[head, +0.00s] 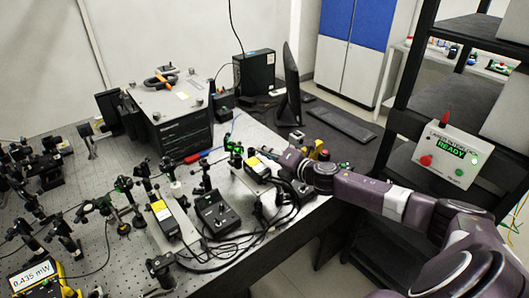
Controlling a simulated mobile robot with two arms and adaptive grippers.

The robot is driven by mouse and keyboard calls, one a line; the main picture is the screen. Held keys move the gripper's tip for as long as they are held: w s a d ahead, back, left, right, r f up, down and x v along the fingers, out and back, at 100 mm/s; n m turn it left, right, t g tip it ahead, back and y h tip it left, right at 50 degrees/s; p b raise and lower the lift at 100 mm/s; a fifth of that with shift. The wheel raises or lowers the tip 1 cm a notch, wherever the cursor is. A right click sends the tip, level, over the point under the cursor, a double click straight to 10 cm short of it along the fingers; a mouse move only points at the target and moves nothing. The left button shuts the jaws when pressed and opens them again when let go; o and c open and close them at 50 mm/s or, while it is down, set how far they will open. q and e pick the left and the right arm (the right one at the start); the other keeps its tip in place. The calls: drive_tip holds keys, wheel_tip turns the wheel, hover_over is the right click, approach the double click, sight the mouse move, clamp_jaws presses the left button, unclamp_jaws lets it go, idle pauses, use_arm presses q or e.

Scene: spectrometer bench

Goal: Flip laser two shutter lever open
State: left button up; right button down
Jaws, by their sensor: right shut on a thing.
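Two laser boxes with yellow labels are on the optical bench: one (164,216) at the centre left, the other (257,168) further back and to the right. My right gripper (266,152) reaches in from the right, low at the back end of the further laser. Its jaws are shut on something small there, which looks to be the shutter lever. The lever is hidden by the jaws, so I cannot tell its angle. My left gripper is not in view.
A black control box (216,214) with cables stands between the lasers. Posts and optics crowd the bench (110,165) on the left. A monitor (290,88) and keyboard (341,125) are behind. A panel reading READY (452,155) is at right. A power meter (35,276) reads 0.435 mW.

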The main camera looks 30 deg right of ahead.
drive_tip(key=shift+d+f+m, duration=0.1)
drive_tip(key=shift+m, duration=0.2)
drive_tip(key=c, duration=2)
unclamp_jaws()
drive_tip(key=shift+v, duration=5.95)
drive_tip(key=shift+d, duration=0.15)
drive_tip(key=shift+f, duration=0.1)
